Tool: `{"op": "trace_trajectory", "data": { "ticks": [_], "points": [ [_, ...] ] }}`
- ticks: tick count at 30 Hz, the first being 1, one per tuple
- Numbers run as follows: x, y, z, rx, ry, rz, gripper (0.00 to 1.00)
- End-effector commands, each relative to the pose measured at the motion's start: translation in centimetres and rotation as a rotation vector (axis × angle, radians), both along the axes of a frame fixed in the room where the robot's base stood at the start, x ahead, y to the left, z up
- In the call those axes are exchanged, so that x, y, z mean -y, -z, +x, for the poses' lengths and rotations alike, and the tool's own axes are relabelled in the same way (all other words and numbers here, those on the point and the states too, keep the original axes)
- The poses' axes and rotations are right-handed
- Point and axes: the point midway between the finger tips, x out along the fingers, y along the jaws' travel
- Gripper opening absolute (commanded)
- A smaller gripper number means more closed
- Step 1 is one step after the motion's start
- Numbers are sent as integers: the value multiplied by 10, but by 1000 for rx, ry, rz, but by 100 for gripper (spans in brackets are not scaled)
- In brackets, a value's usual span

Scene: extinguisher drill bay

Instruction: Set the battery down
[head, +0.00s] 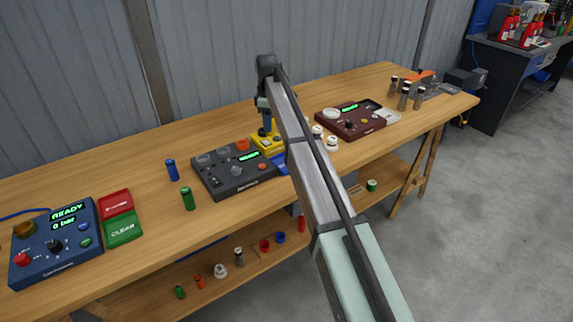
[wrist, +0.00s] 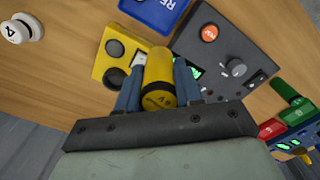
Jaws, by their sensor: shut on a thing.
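The battery is a yellow cylinder (wrist: 160,78) with a dark mark on its end, in the wrist view. My gripper (wrist: 158,68) is shut on it, with one blue finger on each side. The battery is over or beside a yellow box (wrist: 101,66) with dark round sockets; I cannot tell whether they touch. In the head view my gripper (head: 267,125) is just above the yellow box (head: 266,144), and the battery cannot be made out there.
A dark grey panel (head: 220,183) stands left of the yellow box, with a blue tray (wrist: 160,12) close by. A maroon panel (head: 355,128) and white-topped pieces (head: 332,143) are to the right. Blue (head: 172,169) and green (head: 188,199) cylinders stand left. The bench's back left is clear.

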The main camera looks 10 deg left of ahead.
Motion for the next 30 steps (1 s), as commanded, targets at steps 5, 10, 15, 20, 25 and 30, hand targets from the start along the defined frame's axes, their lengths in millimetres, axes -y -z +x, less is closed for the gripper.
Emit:
{"op": "trace_trajectory", "data": {
  "ticks": [5,10,15,20,25,30],
  "points": [
    [42,10,-15,0,-14,1,1],
    [49,14,-33,6,-124,4,1],
    [48,14,-31,10,-219,7,1],
    [47,19,-31,10,-259,6,1],
    [48,39,-32,8,-263,6,1],
    [48,67,-32,8,-262,6,1]
  ]
}}
